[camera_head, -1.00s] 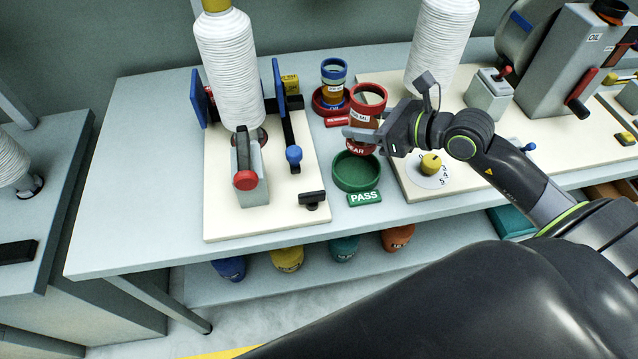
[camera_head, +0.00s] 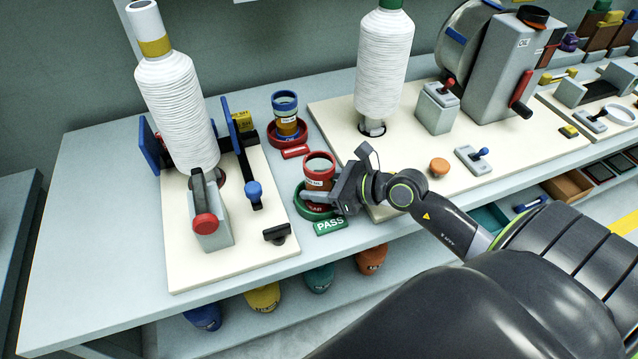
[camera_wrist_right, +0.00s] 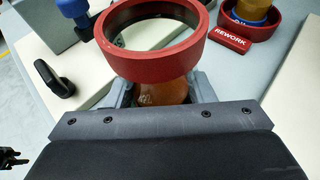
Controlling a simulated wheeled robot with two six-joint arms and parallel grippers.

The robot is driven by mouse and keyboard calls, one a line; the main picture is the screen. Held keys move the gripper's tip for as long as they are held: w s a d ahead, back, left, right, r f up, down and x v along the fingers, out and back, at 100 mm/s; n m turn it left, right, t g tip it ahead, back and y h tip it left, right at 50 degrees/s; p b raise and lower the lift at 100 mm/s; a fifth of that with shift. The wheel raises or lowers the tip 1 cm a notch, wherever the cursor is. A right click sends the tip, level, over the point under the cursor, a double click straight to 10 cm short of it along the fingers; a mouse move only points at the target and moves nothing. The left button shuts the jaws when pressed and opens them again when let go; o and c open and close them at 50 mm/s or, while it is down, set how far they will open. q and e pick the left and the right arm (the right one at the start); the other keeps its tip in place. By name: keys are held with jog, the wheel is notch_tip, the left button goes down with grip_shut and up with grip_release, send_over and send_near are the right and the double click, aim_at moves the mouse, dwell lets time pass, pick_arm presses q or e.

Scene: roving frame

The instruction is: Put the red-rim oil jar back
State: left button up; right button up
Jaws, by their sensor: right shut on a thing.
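The red-rim oil jar (camera_head: 320,163) has an amber body and white label. My right gripper (camera_head: 325,190) is shut on it. The jar is upright over the round green tray (camera_head: 300,207) beside the green PASS label (camera_head: 330,226). I cannot tell whether its base touches the tray, since my gripper hides part of both. In the right wrist view the jar's red rim (camera_wrist_right: 202,48) stands above the jaws, with the amber body between my right gripper's fingers (camera_wrist_right: 165,95).
A blue-rim jar (camera_head: 285,106) stands in the red tray (camera_head: 304,136) behind, by the red label (camera_head: 295,152). A thread-cone stand (camera_head: 180,262) is at left. A lever box (camera_head: 437,108) and white cone (camera_head: 383,65) stand at right.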

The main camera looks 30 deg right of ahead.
jog(key=shift+f, duration=0.15)
jog(key=o, duration=1.1)
jog(key=shift+o, duration=0.2)
jog(key=shift+r, duration=0.3)
jog(key=shift+s+d, duration=0.15)
jog(key=shift+s, duration=0.1)
jog(key=v, duration=1.1)
jog(key=shift+s, duration=0.15)
jog(key=shift+d, duration=0.1)
